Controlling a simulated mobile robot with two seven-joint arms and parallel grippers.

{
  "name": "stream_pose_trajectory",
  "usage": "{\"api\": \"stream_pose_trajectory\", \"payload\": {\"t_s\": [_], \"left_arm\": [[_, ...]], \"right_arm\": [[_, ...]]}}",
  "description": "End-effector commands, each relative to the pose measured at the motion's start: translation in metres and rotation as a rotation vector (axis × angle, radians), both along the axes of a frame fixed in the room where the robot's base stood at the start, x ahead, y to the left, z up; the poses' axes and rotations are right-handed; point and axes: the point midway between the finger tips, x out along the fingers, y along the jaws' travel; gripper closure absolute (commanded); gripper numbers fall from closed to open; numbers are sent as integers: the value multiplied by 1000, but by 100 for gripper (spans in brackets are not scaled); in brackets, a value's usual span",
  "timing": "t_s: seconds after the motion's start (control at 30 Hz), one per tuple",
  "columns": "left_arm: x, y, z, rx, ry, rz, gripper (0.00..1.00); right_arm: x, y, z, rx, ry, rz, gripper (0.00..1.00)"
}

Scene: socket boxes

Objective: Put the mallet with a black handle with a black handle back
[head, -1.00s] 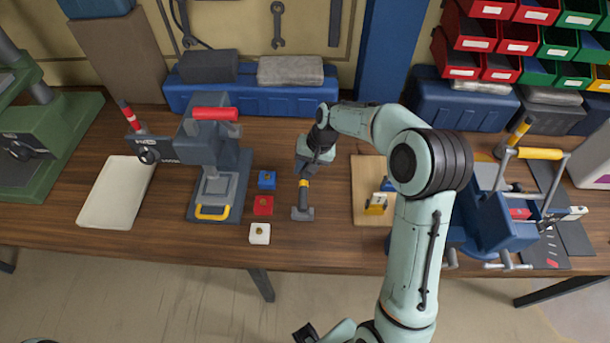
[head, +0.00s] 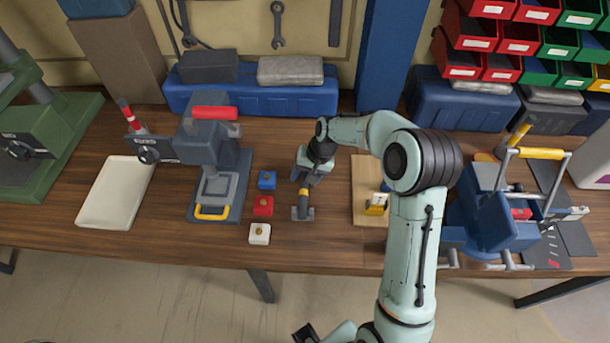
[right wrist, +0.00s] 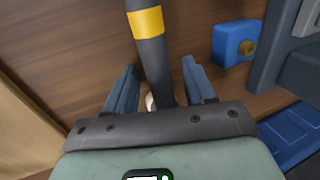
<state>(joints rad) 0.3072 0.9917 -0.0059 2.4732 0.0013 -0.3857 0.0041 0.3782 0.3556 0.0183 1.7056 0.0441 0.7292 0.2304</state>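The mallet (head: 303,212) lies on the wooden bench, its grey head toward the front edge and its dark handle pointing back. A yellow band circles the handle. My right gripper (head: 303,178) is over the rear part of the handle and hides its end in the head view. In the right wrist view, the dark handle (right wrist: 153,58) runs between the two blue fingers of the right gripper (right wrist: 159,65). The fingers are apart, with a visible gap on each side of the handle. The mallet's head is outside the wrist view.
Blue (head: 267,180), red (head: 263,205) and white (head: 260,233) blocks lie just left of the mallet. A press (head: 215,165) stands farther left. A wooden board (head: 366,205) lies to the right. Tools hang on the back wall, including a wrench (head: 278,25).

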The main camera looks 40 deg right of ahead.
Motion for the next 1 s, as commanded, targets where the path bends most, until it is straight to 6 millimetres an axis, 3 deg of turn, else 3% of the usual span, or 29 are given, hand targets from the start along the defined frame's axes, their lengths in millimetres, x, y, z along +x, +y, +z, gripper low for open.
{"api": "stream_pose_trajectory", "payload": {"t_s": [0.23, 0.7, 1.0], "left_arm": [[2, 0, 3, 0, -2, 0, 100], [6, 0, 9, 0, -7, 0, 100], [6, 0, 10, 0, -7, 0, 100]], "right_arm": [[-2, -4, 18, -2, -4, -2, 46], [-20, -25, 105, -1, -3, 0, 46], [-24, -28, 118, 1, 1, 0, 46]]}}
